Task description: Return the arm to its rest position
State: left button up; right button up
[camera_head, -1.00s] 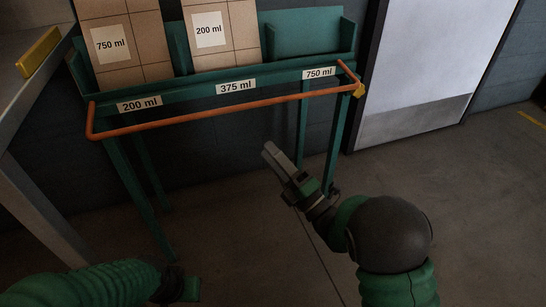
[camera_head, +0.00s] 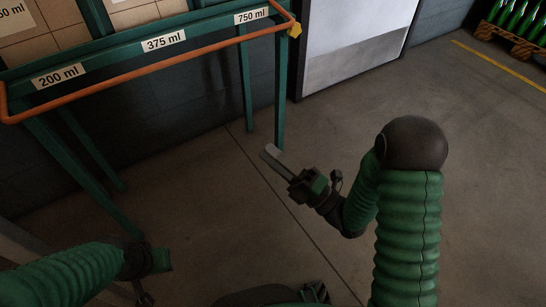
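My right arm (camera_head: 405,215) is bent, with its dark elbow raised and its green sleeve showing. My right gripper (camera_head: 271,155) points up and left over bare floor, in front of the rack's right legs and apart from them. Its fingers look close together with nothing between them, but I cannot tell for sure whether they are fully shut. My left arm (camera_head: 65,275) comes in low at the left edge. Its dark wrist shows near the bottom, and its gripper's fingers are not clearly visible.
A green rack (camera_head: 110,45) with an orange rail (camera_head: 150,68) stands at upper left, labelled 200 ml, 375 ml and 750 ml. It holds cardboard boxes (camera_head: 60,32). A white door (camera_head: 355,35) is behind. Green bottles (camera_head: 520,18) stand on a pallet at upper right. The floor at right is clear.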

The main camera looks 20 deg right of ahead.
dwell(0.4)
jog(key=w+d+m+g+h+p, duration=0.4)
jog(key=w+m+h+p, duration=0.2)
jog(key=m+h+p, duration=0.5)
jog(key=s+d+m+g+h+p, duration=0.4)
jog(key=s+m, duration=0.1)
jog(key=m, duration=0.4)
jog(key=s+r+m+g+p, duration=0.35)
jog(key=s+m+g, duration=0.35)
jog(key=s, duration=0.5)
notch_tip(320, 180, up, 36)
jog(key=s+m+p, duration=0.1)
jog(key=m+p, duration=0.1)
jog(key=p, duration=3.6)
jog(key=shift+s+a+t+h, duration=0.2)
jog(key=shift+s+t+h, duration=0.1)
jog(key=shift+h, duration=0.1)
